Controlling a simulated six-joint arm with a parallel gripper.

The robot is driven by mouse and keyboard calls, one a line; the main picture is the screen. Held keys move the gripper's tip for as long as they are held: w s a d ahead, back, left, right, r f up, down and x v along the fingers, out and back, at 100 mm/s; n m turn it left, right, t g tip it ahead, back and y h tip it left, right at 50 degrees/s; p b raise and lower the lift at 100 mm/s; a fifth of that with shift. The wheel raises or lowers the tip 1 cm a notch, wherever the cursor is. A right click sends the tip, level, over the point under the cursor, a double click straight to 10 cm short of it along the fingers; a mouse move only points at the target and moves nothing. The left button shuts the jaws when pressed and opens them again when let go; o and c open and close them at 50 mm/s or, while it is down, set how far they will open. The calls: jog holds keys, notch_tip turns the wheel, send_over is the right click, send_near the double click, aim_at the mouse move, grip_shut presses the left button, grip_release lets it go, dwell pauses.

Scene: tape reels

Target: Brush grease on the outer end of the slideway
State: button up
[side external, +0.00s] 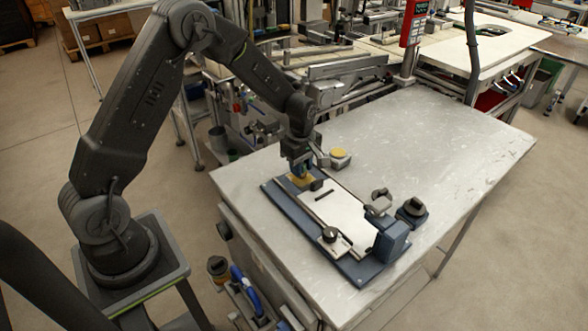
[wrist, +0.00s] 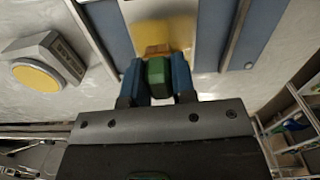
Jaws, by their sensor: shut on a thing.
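The brush's tan end (wrist: 155,50) points at the slideway, over or touching a yellow grease-like patch (wrist: 172,28); contact cannot be told. The patch also shows under my gripper in the side view (side external: 302,181). The slideway (side external: 323,207) has a pale plate on a blue base. A grey pot with a yellow top (side external: 340,157) stands beside it, also in the wrist view (wrist: 37,76).
A carriage with a black knob (side external: 331,235) sits on the slideway. A blue block (side external: 391,241) and a dark round knobbed part (side external: 412,210) stand at its other end. The right side of the metal table (side external: 440,135) is clear.

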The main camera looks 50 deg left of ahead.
jog(key=shift+w, duration=1.25)
jog(key=shift+w+r, duration=0.15)
jog(key=shift+w, duration=0.05)
notch_tip(320, 180, up, 8)
jog(key=shift+s, duration=0.1)
